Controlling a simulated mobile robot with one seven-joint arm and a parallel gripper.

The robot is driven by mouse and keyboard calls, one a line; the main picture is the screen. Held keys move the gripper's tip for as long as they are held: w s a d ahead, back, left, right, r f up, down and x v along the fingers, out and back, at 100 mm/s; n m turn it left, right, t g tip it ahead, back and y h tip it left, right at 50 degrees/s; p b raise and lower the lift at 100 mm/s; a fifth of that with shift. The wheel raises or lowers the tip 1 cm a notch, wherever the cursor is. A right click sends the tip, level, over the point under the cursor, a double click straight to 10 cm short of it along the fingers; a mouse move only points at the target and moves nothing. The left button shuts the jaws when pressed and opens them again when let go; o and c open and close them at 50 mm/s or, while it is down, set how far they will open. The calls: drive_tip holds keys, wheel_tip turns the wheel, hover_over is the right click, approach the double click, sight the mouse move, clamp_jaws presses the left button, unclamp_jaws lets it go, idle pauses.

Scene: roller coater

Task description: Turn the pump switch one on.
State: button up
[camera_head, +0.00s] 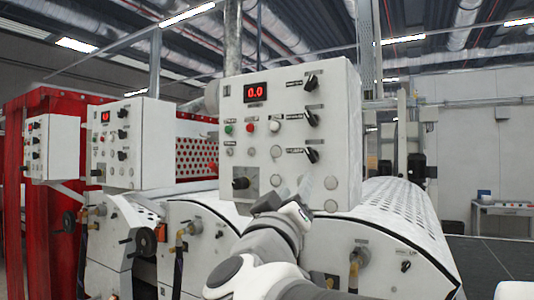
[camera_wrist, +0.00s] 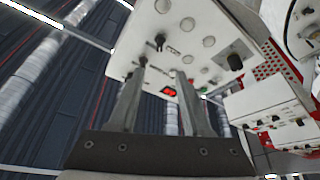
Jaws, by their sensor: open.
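A white control box (camera_head: 243,112) with a red display reading 0.0 fills the middle of the head view. Three black rotary switches sit on its right side: an upper one (camera_head: 310,82), a middle one (camera_head: 311,117) and a lower one (camera_head: 311,153). Their labels are too small to read, so I cannot tell which is pump switch one. My gripper (camera_head: 305,188) is open and empty, in front of the box's lower part, below the lower switch. In the wrist view, the panel appears turned over; a switch (camera_wrist: 160,40) shows beyond the gap between my fingertips (camera_wrist: 162,68).
A large black knob (camera_head: 240,183) is at the box's lower left, with green and red buttons (camera_head: 249,127) above it. Two smaller control boxes (camera_head: 127,143) (camera_head: 52,148) stand to the left. A perforated white roller cover (camera_head: 400,210) lies at right, below the panel.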

sight(310, 156)
drive_tip(key=p+x, duration=0.3)
drive_tip(key=x, duration=1.4)
drive_tip(key=shift+w+r+p, duration=0.1)
drive_tip(key=shift+p, duration=0.25)
clamp_jaws()
